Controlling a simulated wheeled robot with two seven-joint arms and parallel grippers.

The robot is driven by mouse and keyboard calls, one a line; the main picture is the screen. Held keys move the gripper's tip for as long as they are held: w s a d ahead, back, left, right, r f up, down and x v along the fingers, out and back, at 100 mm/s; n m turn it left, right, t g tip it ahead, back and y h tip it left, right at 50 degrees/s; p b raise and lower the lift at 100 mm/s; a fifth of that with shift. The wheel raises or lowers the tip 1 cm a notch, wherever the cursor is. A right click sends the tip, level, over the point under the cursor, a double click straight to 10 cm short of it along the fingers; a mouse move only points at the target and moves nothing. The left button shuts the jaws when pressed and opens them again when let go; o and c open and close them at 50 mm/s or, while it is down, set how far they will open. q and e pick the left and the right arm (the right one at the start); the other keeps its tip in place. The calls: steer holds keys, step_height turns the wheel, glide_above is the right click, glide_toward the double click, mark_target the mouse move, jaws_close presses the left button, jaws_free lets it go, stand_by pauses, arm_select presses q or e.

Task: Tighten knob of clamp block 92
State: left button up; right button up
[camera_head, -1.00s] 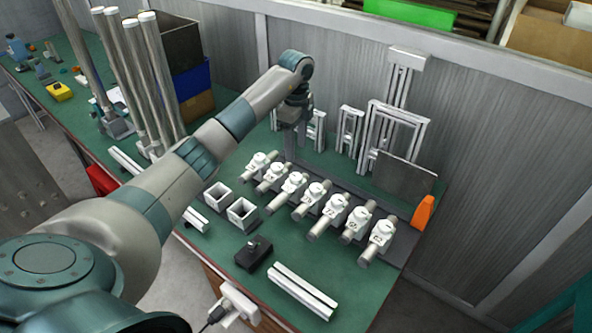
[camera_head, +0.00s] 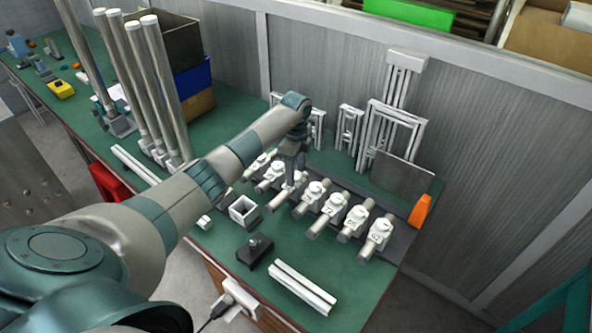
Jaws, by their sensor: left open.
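A row of several white clamp blocks with round knobs and grey cylinders stands on a dark rail across the bench. The rightmost clamp block (camera_head: 377,237) and the one left of it (camera_head: 352,222) show clearly. The number labels are too small to read for certain, so I cannot tell which is block 92. My left gripper (camera_head: 290,178) points down over the third block from the left and is open. It hides part of that block, and I cannot tell whether the fingers touch its knob. My arm partly covers the leftmost blocks. My right gripper is not in view.
A black block with a small knob (camera_head: 256,251), a white square cup (camera_head: 243,211) and white profiles (camera_head: 302,287) lie in front of the row. An orange wedge (camera_head: 419,210) and a grey plate (camera_head: 401,172) stand at the right. White frames (camera_head: 392,133) stand behind.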

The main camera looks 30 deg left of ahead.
arm_select(q)
steer(key=shift+c, duration=0.2)
steer(key=c, duration=1)
